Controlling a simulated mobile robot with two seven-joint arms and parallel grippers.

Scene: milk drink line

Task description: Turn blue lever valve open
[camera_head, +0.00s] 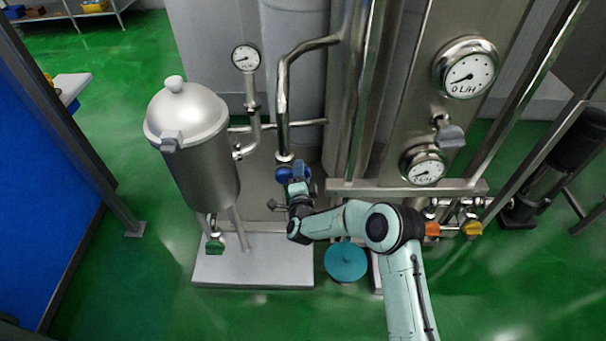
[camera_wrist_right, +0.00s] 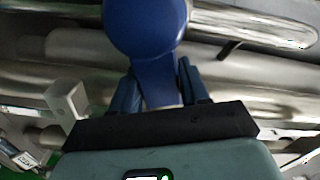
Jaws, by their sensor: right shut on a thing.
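The blue lever valve (camera_head: 284,173) sits on the steel pipe right of the steel vessel, in the middle of the head view. In the right wrist view the blue lever (camera_wrist_right: 153,50) is large, with a round hub at the top and a handle running down between the fingers. My right gripper (camera_head: 299,186) is at the valve, seen from above and partly hiding the lever. In the wrist view the right gripper (camera_wrist_right: 160,92) has one finger on each side of the handle and is shut on it. My left gripper is not in view.
The steel vessel (camera_head: 190,130) with a green valve handle (camera_head: 214,245) stands left of the valve. Gauges (camera_head: 466,67) are on the panel at right. Orange (camera_head: 432,229) and yellow (camera_head: 471,228) handles and a teal round lid (camera_head: 346,261) lie near my right arm.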

